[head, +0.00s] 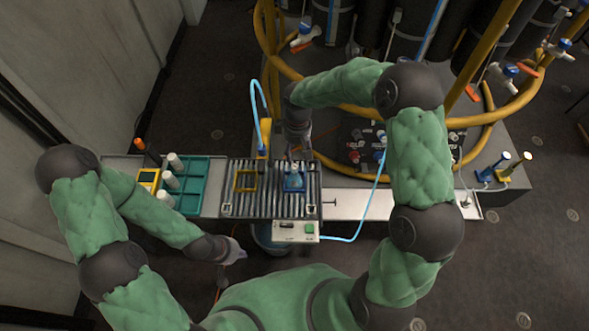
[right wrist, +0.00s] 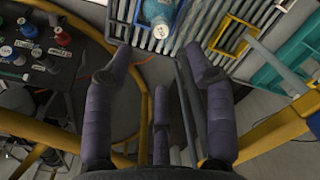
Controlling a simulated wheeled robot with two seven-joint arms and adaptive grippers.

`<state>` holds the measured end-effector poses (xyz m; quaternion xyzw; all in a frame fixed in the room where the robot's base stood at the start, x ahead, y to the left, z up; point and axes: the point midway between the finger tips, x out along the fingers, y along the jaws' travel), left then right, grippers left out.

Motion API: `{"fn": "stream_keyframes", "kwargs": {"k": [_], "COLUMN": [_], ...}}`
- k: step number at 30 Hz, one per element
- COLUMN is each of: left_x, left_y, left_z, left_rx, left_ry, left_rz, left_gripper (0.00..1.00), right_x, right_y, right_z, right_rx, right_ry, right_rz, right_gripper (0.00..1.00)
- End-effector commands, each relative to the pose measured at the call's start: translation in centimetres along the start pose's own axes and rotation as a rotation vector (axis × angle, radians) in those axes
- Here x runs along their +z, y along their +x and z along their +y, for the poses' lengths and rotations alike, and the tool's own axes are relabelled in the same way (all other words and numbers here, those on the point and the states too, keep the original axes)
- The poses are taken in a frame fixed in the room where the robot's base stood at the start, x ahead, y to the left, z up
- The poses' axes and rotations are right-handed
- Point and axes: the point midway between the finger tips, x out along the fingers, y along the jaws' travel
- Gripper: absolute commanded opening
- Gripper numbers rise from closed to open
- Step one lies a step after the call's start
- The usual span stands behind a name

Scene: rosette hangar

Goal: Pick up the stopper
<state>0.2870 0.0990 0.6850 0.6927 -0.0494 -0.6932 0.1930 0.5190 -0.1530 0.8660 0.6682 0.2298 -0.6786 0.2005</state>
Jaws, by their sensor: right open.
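A pale blue bottle-like piece (head: 294,182) with a whitish part stands in a blue square frame on the slatted grey rack (head: 270,206). It also shows at the top of the right wrist view (right wrist: 158,14), cut off by the edge. I cannot tell which part of it, if any, is the stopper. My right gripper (head: 299,155) hangs just behind this piece in the head view. In the right wrist view the gripper (right wrist: 160,62) has its fingers spread, with nothing between them. My left gripper (head: 238,254) is low, left of and in front of the rack; its fingers are too small to read.
A yellow square frame (head: 246,180) stands on the rack's left half. A teal tray (head: 199,187) with several white cylinders is further left. A yellow ring rail (head: 276,70) surrounds the equipment behind.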

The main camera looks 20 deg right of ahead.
Motion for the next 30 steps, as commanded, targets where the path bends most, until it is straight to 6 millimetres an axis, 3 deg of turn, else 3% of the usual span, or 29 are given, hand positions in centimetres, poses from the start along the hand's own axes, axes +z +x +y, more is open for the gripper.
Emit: {"fn": "stream_keyframes", "kwargs": {"k": [4,13,21,30], "left_x": [0.0,-0.1,-0.1,-0.1], "left_y": [0.8,1.4,2.9,2.9], "left_z": [-0.3,-0.5,-1.0,-1.0], "left_rx": [0.0,0.0,0.0,0.0], "left_ry": [0.0,0.0,0.0,0.0], "left_rz": [0.0,0.0,0.0,0.0], "left_gripper": [0.0,0.0,0.0,0.0], "right_x": [0.0,0.0,0.1,0.0], "right_y": [2.6,4.8,8.6,8.9], "right_z": [-0.1,-0.1,-0.1,-0.1], "right_rx": [-0.002,-0.002,-0.001,0.0], "right_ry": [0.001,0.001,0.002,0.003], "right_rz": [-0.002,0.0,0.001,0.003], "right_gripper": [0.55,0.55,0.55,0.53]}}
